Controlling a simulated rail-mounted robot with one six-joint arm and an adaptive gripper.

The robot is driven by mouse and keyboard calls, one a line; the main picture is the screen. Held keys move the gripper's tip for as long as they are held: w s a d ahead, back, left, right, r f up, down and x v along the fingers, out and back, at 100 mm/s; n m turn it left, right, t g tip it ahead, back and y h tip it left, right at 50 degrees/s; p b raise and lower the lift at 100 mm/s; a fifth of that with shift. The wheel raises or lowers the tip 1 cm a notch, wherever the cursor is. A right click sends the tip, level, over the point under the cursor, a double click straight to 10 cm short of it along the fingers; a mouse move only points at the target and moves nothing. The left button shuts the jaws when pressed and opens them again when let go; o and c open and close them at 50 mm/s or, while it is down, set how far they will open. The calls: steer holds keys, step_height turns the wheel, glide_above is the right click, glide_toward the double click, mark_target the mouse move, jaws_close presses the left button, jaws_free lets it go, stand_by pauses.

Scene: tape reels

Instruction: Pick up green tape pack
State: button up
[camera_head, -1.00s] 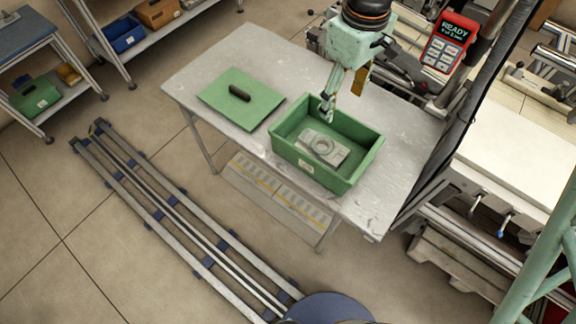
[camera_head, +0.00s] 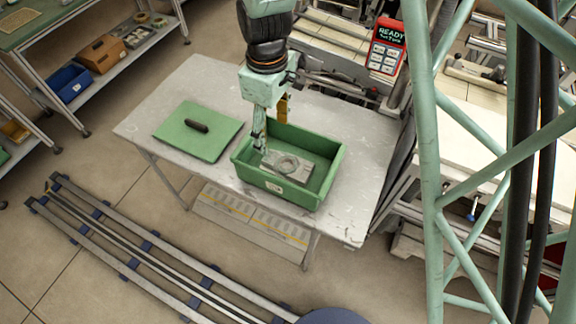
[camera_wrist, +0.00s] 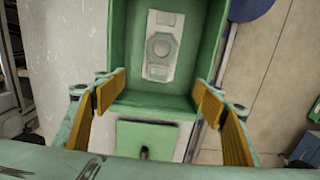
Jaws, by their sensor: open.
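An open green box (camera_head: 325,191) stands on the table with a pale label on its near side. Inside lies a grey plate with a ring-shaped part (camera_head: 288,165). A flat green lid with a black handle (camera_head: 212,142) lies on the table to its left. Nothing else shows plainly as a green tape pack. My gripper (camera_head: 269,132) is over the box's left end, open and empty, pointing down. In the wrist view my gripper (camera_wrist: 158,92) has its yellow-padded fingers apart across the box's lid-side wall (camera_wrist: 152,108). Its height above the wall is unclear.
The grey table (camera_head: 160,112) has bare room around the box and lid. A red device reading READY (camera_head: 386,47) stands behind it. A shelf at upper left holds a blue bin (camera_head: 68,84) and a brown box (camera_head: 103,54). Floor rails (camera_head: 150,255) run in front.

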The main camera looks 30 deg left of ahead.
glide_above(274, 158)
steer(key=shift+s+d+f, duration=0.1)
steer(key=shift+d+f, duration=0.05)
steer(key=shift+f, duration=4.1)
steer(key=shift+f, duration=0.15)
steer(key=shift+f, duration=2.45)
steer(key=shift+c, duration=0.4)
steer(key=c, duration=1.2)
steer(key=shift+o, duration=0.2)
steer(key=shift+r, duration=0.15)
step_height(274, 158, up, 10)
